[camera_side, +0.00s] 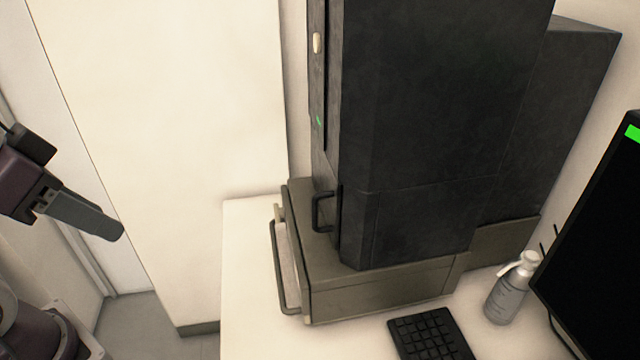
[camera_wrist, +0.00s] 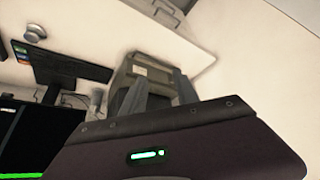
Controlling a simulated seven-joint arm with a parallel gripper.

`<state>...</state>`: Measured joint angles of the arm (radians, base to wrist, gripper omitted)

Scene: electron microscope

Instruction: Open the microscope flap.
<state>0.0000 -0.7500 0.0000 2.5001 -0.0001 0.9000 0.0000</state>
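The microscope (camera_side: 430,110) is a tall dark cabinet on a grey-brown base (camera_side: 380,290). A black loop handle (camera_side: 316,212) is on its narrow left face, low down, where the flap appears to be; the flap is seen nearly edge-on and looks closed. A second, longer bar handle (camera_side: 278,270) is on the front of the base. My gripper (camera_side: 114,232) is at the left, in free air, well apart from both handles. In the wrist view, two grey fingers stand apart with nothing held between my gripper's tips (camera_wrist: 156,84). Part of the grey-brown base (camera_wrist: 148,66) shows beyond them.
A keyboard (camera_side: 430,335), a spray bottle (camera_side: 512,288) and a monitor (camera_side: 595,240) stand on the white table (camera_side: 245,300) to the right. A pale wall panel (camera_side: 170,150) stands behind the open space between my gripper and the microscope.

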